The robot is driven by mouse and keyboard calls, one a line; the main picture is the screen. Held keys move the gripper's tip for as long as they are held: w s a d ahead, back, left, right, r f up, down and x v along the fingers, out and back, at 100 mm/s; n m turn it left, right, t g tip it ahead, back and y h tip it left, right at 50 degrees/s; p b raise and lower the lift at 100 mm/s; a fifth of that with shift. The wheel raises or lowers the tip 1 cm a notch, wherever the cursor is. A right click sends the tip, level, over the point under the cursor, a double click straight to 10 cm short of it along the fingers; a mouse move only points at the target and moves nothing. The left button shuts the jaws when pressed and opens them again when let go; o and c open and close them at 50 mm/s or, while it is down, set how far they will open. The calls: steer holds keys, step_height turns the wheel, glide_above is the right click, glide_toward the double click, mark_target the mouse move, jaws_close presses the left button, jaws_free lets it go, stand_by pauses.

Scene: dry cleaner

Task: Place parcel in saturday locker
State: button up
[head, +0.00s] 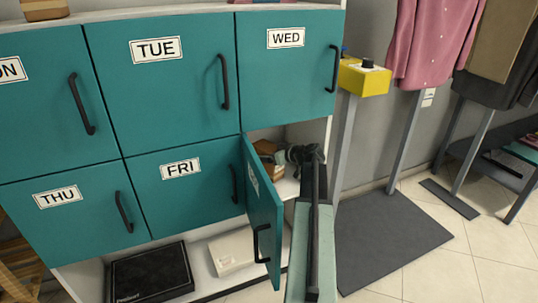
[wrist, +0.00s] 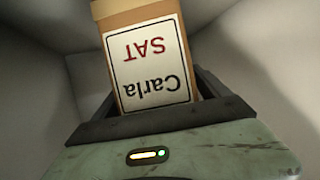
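The parcel (wrist: 150,65) is a brown box with a white label reading "Carla SAT", upside down in the wrist view. It sits between the dark fingers of my gripper (wrist: 155,95), which appear to press on both its sides. In the head view, my gripper (head: 304,155) is at the opening of the lower right locker (head: 288,187), right of FRI. A brown shape in that opening appears to be the parcel (head: 267,150). The locker's teal door (head: 262,215) stands open to the left of my arm; its label is too oblique to read. Pale locker walls surround the parcel in the wrist view.
A yellow box (head: 364,79) on a post stands right, above a dark mat (head: 390,245). A black box (head: 150,272) lies below the lockers.

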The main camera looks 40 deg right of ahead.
steer(key=shift+r, duration=0.1)
steer(key=shift+s+r+p, duration=0.25)
steer(key=shift+p, duration=0.1)
steer(key=p+v, duration=0.4)
steer(key=v, duration=0.7)
steer(key=shift+s, duration=0.2)
